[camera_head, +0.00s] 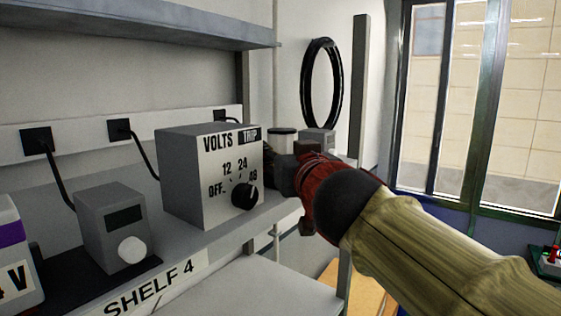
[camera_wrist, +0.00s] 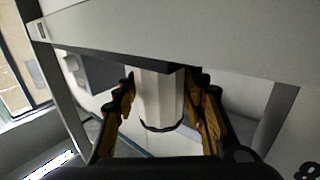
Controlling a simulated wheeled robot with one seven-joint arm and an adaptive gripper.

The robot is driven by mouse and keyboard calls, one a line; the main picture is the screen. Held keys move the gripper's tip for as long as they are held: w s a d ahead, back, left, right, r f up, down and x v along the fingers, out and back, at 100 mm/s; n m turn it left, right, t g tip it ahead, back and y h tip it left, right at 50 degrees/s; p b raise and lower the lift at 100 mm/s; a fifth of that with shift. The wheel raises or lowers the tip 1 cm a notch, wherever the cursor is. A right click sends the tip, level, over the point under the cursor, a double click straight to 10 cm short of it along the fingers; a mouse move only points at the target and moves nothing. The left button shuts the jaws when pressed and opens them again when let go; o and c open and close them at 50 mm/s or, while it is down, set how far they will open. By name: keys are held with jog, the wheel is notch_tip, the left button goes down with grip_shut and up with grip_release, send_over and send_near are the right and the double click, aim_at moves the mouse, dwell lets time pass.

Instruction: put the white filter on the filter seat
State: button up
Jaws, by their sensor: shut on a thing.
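My gripper (camera_head: 279,172) reaches in from the right, at the right end of the shelf beside the grey VOLTS/TRIP box (camera_head: 208,185). In the wrist view its two fingers (camera_wrist: 161,98) stand on either side of the white filter (camera_wrist: 160,103), a pale faceted cylinder with a dark ring at its near end. The gripper is shut on it. The filter's other end runs up under a grey slab edge and is hidden. In the head view a pale cylinder with a dark rim (camera_head: 283,143) shows just above the fingers; I cannot tell if it is the filter. I cannot make out the filter seat.
A smaller grey box with a white knob (camera_head: 112,230) stands left of the VOLTS box on the shelf (camera_head: 225,239). A small grey block (camera_head: 318,142) lies behind my gripper. A black ring (camera_head: 322,83) hangs on the wall. An upper shelf (camera_head: 150,22) overhangs the left side.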

jog(key=shift+s+r, duration=0.2)
jog(key=shift+s, duration=0.55)
jog(key=shift+w+d+f, duration=0.1)
jog(key=shift+w+d, duration=0.05)
jog(key=shift+w, duration=0.15)
jog(key=shift+f, duration=0.15)
jog(key=o, duration=0.9)
jog(key=shift+s, duration=0.15)
jog(key=b+v, duration=0.1)
jog(key=v, duration=1)
jog(key=shift+s+b, duration=0.35)
jog(key=shift+s, duration=0.05)
jog(key=shift+d, duration=0.1)
